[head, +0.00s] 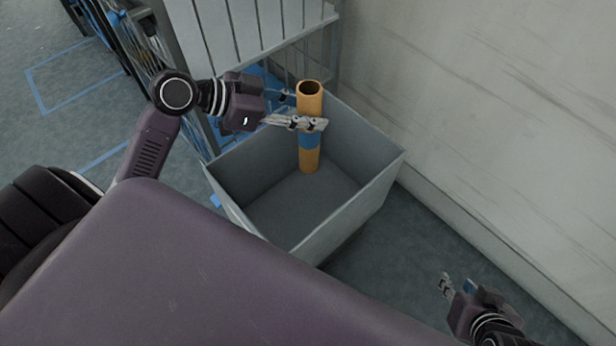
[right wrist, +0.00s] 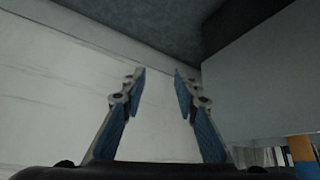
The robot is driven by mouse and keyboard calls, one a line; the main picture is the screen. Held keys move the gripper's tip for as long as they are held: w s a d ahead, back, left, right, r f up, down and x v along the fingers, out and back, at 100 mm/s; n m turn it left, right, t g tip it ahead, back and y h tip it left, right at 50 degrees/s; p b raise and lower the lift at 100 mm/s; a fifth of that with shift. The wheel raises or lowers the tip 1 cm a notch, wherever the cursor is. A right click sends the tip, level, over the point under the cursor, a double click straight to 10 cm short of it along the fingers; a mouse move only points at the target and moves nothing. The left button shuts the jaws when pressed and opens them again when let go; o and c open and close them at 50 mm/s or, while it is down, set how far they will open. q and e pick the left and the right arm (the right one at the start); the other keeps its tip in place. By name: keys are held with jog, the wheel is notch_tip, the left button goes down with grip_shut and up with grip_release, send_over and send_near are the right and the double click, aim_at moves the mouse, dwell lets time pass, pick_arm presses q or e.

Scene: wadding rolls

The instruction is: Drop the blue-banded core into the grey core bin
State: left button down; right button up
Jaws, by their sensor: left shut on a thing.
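The blue-banded core (head: 309,160) is an orange-brown hollow tube with a blue band below its middle. It stands upright in the head view. My left gripper (head: 312,124) is shut on the core above the band and holds it over the grey core bin (head: 345,228), with its lower end within the bin's outline. Whether the core touches the bin floor is hard to tell. The bin's visible floor is bare. My right gripper (head: 455,287) is open and empty, low at the right of the head view; its parted fingers show in the right wrist view (right wrist: 160,85).
A pale wall (head: 480,100) runs along the right side, close to the bin. A grey slatted rack (head: 260,25) stands behind the bin, with wire-sided frames to its left. Blue lines mark the floor at the left. Clear floor lies between the bin and my right gripper.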

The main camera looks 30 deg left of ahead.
aim_at(309, 133)
jog(key=w+a+r+t+y+b, duration=0.2)
jog(key=w+a+r+t+b, duration=0.2)
jog(key=w+r+t, duration=0.6)
pick_arm(q)
notch_tip(309, 133, down, 7)
jog(key=shift+w+r+b, duration=0.1)
jog(key=shift+r+b, duration=0.1)
jog(key=shift+b, duration=1)
pick_arm(e)
notch_tip(309, 133, up, 19)
jog(key=s+a+t+y, duration=0.1)
jog(key=a+t+y, duration=0.1)
jog(key=t, duration=0.4)
jog(key=shift+s+r+n+y, duration=0.2)
jog(key=shift+s+n+y, duration=0.15)
jog(key=shift+y, duration=0.25)
